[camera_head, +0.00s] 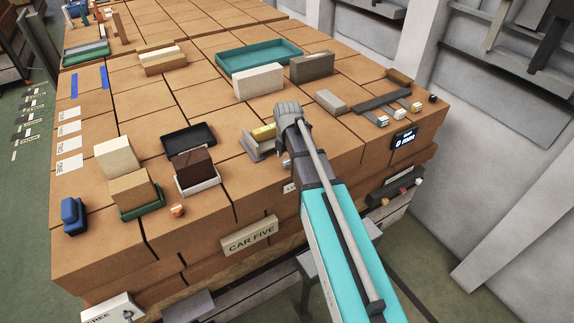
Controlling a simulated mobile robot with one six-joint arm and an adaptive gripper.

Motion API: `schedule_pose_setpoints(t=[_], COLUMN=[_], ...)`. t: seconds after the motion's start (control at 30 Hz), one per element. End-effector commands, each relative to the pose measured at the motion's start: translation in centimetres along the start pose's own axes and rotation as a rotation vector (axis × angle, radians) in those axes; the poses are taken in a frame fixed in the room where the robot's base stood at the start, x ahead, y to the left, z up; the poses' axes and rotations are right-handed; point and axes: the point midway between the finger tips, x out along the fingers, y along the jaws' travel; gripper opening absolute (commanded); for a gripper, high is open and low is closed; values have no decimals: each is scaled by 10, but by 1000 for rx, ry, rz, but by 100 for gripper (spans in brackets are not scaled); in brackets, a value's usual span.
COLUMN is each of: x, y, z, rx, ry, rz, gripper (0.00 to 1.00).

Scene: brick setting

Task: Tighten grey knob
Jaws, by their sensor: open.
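A grey vise-like holder (258,147) with a yellow-green block (264,131) in it sits near the middle of the brown brick-like worktop. My gripper (287,107) is just right of this holder, low over the worktop and seen from behind. It is open, though its fingertips are hard to make out. I cannot tell whether it touches the holder. I cannot clearly pick out the grey knob; my gripper and wrist hide the holder's right side. A dark display (404,141) on the right front edge appears to read 0, with small unit letters.
A grey block (330,101) and a dark bar fixture (382,101) lie right of my gripper. A teal tray (229,60), pale block (259,81) and dark grey block (312,67) stand behind. A brown block (193,168) in a white tray stands left. Clear worktop lies between.

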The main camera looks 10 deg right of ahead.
Motion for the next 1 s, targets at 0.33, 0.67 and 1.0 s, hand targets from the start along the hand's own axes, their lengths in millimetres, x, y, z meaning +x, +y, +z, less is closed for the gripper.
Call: schedule_pose_setpoints(t=[0.33, 0.67, 1.0], x=[8, 8, 8], y=[0, 0, 0], z=[0, 0, 0], rx=[0, 0, -1], ry=[0, 0, 0], rz=[0, 0, 0], gripper=[87, 66, 5])
